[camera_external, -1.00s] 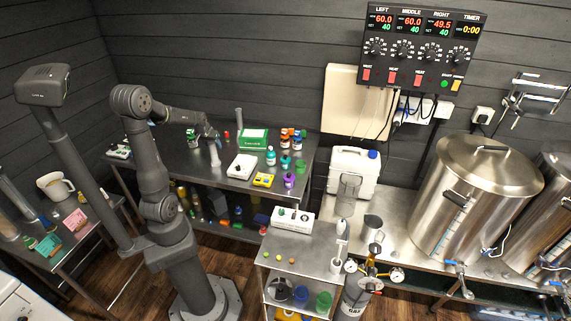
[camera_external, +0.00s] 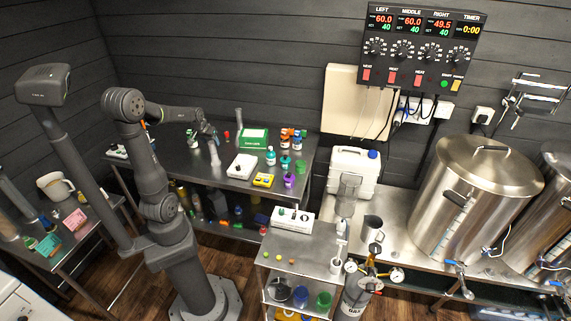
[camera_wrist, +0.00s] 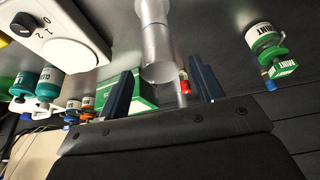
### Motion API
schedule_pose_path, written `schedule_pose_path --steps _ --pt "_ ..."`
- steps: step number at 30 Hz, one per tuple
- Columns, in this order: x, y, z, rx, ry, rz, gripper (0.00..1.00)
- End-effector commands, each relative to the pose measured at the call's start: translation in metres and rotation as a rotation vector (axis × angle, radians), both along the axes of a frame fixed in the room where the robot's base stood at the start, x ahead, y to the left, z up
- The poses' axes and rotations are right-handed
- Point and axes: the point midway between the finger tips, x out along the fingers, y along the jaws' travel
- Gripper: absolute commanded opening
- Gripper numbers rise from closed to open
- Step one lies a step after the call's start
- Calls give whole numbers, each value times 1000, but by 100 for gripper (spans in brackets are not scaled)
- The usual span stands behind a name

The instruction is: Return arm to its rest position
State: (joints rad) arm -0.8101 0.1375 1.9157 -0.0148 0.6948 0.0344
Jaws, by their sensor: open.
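My arm (camera_external: 150,165) stands at the left of the external view, with its forearm reaching right over the back metal table. My gripper (camera_external: 208,132) points down above that table, near a pale upright cylinder (camera_external: 214,157). In the wrist view my gripper (camera_wrist: 163,88) is open, its two dark fingers apart with nothing gripped. A translucent cylinder (camera_wrist: 158,40) shows between the fingers in that view, but I see no finger touching it.
The back table (camera_external: 215,176) also holds a green box (camera_external: 253,138), a white dial device (camera_external: 242,166), a yellow device (camera_external: 263,180) and several small bottles. A grey post (camera_external: 80,165) stands left of my arm. Steel kettles (camera_external: 475,190) stand at the right.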

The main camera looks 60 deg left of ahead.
Motion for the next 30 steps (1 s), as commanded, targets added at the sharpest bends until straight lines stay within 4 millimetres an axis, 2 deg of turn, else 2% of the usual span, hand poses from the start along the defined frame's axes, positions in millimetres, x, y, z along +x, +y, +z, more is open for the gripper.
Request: schedule_pose_path --steps 13,15,30 --pt "-22 -22 75 3 -3 0 61" --pt "-18 -18 56 -5 5 0 61" --pt "6 6 -22 -4 4 0 61"
